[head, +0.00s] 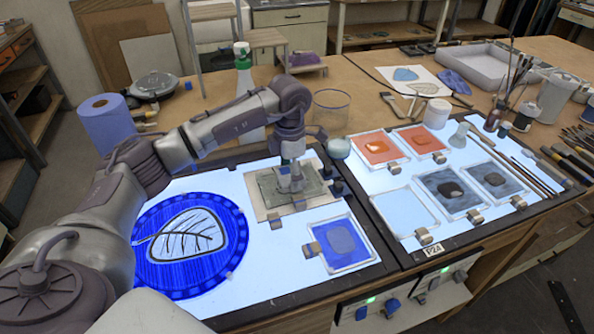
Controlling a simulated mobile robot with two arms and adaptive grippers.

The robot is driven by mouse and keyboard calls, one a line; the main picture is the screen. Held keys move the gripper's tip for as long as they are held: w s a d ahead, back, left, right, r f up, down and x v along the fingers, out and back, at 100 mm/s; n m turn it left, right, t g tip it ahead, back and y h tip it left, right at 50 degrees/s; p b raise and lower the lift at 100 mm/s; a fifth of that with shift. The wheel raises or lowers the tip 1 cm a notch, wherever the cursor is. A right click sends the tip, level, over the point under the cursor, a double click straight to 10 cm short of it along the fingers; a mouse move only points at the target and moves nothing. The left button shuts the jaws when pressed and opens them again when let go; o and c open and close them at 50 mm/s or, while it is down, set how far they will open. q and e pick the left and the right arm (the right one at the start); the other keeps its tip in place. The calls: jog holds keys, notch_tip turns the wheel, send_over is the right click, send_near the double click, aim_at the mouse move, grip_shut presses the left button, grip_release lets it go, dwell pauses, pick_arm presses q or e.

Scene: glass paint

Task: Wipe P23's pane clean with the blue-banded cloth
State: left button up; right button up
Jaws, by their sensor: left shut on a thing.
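My left gripper (291,172) points down over a grey-green square pane (313,187) on a beige sheet (264,210), on the left light panel. It is shut on a small pale, cloth-like thing (290,186) low at the pane. Its blue band cannot be made out, and I cannot tell whether it touches the pane. No P23 label is readable; a tag on the table's front edge (433,250) seems to read P2A. My right gripper is not in view.
A blue disc with a leaf drawing (180,245) lies left of the sheet. A blue pane (340,242) lies in front of it. Orange panes (379,148), dark panes (450,192) and a clear pane (404,210) lie on the right panel. A glass beaker (331,110) and green-topped bottle (243,75) stand behind.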

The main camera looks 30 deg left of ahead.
aim_at(279, 176)
pick_arm(q)
jog(key=shift+s+a, duration=1)
jog(key=shift+s, duration=0.2)
jog(key=shift+w+r+p, duration=0.1)
jog(key=shift+r+p, duration=0.35)
jog(key=shift+r, duration=0.1)
jog(key=shift+r+p, duration=1.15)
jog(key=shift+r, duration=0.8)
